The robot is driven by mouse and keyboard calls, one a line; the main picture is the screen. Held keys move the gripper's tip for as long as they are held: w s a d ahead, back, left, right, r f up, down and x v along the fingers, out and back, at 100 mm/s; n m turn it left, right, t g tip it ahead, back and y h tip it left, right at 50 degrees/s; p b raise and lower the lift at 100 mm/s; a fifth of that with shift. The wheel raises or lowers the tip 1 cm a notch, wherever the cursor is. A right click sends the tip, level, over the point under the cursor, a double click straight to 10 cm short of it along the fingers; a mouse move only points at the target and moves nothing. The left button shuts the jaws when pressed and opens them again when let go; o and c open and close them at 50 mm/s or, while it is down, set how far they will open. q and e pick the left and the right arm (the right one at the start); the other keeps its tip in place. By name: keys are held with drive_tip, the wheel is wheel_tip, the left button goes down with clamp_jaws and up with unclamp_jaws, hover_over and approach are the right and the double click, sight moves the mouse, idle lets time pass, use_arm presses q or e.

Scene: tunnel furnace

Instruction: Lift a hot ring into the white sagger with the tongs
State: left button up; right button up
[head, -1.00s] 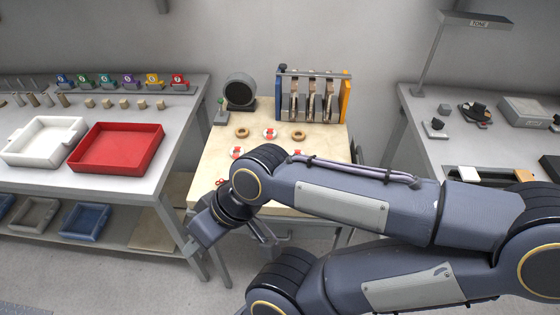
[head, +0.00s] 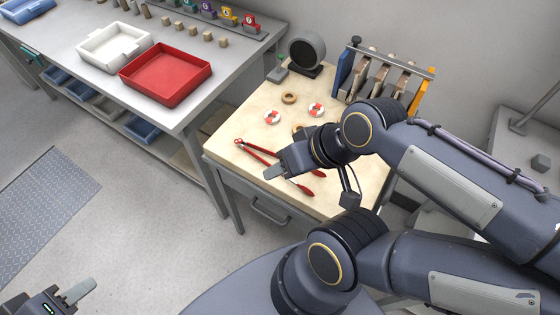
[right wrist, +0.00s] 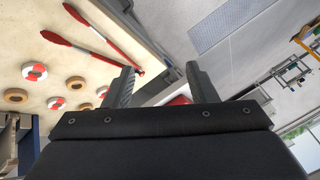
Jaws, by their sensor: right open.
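The red tongs (head: 302,187) lie open on the cream bench top, and also show in the right wrist view (right wrist: 105,39). My right gripper (head: 274,172) is over the bench's front edge, overlapping the tongs in the head view. In the wrist view its fingers (right wrist: 162,80) are apart with nothing held. Red-and-white rings (head: 316,110) and plain tan rings (head: 289,98) lie on the bench; which are hot I cannot tell. The white sagger (head: 107,61) appears to be the white tray on the left table. My left gripper (head: 72,294) is cut off at the lower left.
A red tray (head: 155,90) stands beside the white one, before small blocks and coloured numbered markers. A rack with blue and orange ends (head: 417,100) and a round dark device (head: 307,50) stand at the bench's back. Open floor lies front left.

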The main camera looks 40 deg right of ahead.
drive_tip(key=shift+o, duration=0.2)
drive_tip(key=w+d+n+g+h+p, duration=0.1)
drive_tip(key=w+d+n+g+p, duration=0.1)
drive_tip(key=w, duration=0.5)
drive_tip(key=shift+w+d+f+g+h, duration=0.15)
drive_tip(key=shift+d+f+g+h, duration=0.2)
drive_tip(key=shift+d+g, duration=0.3)
drive_tip(key=n+g+h+p, duration=0.3)
drive_tip(key=n, duration=0.1)
hover_over(268, 161)
drive_tip(key=w, duration=0.1)
wheel_tip(268, 161, down, 8)
drive_tip(key=shift+a+f, duration=0.15)
drive_tip(key=shift+g+y+b, duration=0.25)
drive_tip(key=shift+b, duration=0.05)
drive_tip(key=f+b, duration=0.2)
drive_tip(key=f, duration=0.1)
drive_tip(key=f+b, duration=0.5)
drive_tip(key=f, duration=0.1)
drive_tip(key=shift+s, duration=0.35)
drive_tip(key=c, duration=0.7)
